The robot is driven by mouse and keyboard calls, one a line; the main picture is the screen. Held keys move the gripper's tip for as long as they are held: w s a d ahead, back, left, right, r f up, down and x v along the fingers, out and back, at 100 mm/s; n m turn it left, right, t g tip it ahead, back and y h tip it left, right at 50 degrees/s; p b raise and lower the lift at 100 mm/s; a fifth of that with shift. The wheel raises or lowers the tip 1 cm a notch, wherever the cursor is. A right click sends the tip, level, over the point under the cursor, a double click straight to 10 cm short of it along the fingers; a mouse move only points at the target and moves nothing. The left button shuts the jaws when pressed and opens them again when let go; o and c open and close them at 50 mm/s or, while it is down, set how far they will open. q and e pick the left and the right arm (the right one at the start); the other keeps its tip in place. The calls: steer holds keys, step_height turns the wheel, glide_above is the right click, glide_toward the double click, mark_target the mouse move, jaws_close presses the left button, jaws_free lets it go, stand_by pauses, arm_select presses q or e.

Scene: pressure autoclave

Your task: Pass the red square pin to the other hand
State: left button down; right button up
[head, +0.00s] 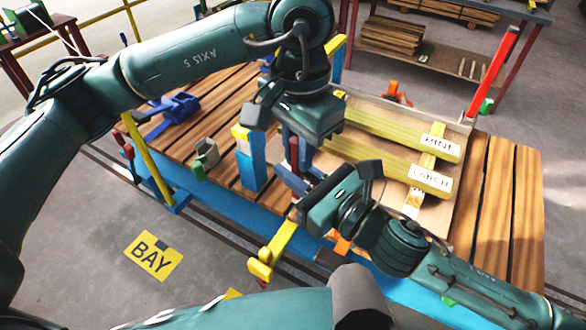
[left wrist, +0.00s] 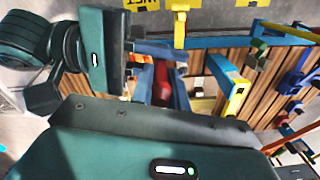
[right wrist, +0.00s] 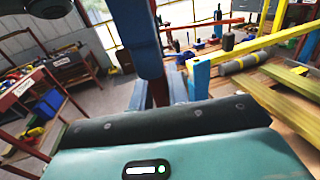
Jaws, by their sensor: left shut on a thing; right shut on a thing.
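The red square pin (head: 294,150) stands roughly upright above the slatted table, dark red and mostly hidden by the jaws. My left gripper (head: 298,158) comes down from above, shut on its upper part. My right gripper (head: 294,178) comes in from the lower right, its blue-grey fingers shut on the pin just below the left jaws. In the left wrist view the red pin (left wrist: 162,82) shows between the fingers, with the right gripper's body at left. In the right wrist view a dark red length of the pin (right wrist: 158,92) shows between the right fingers, under the left gripper's fingers.
The slatted table (head: 500,190) lies below, with yellow beams (head: 390,165) labelled PINE and LARCH on a board at right. A blue post (head: 252,165) stands close left of the grippers. A yellow bar (head: 275,250) juts out in front. A red post (head: 492,70) rises at the back right.

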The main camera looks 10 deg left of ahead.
arm_select(q)
steer(key=c, duration=1.8)
jaws_free()
steer(key=shift+w+r, duration=0.1)
steer(key=shift+w, duration=0.05)
arm_select(e)
steer(key=shift+s+a, duration=0.15)
steer(key=shift+s, duration=0.1)
jaws_close()
arm_select(q)
steer(key=o, duration=0.5)
arm_select(e)
steer(key=shift+w, duration=0.1)
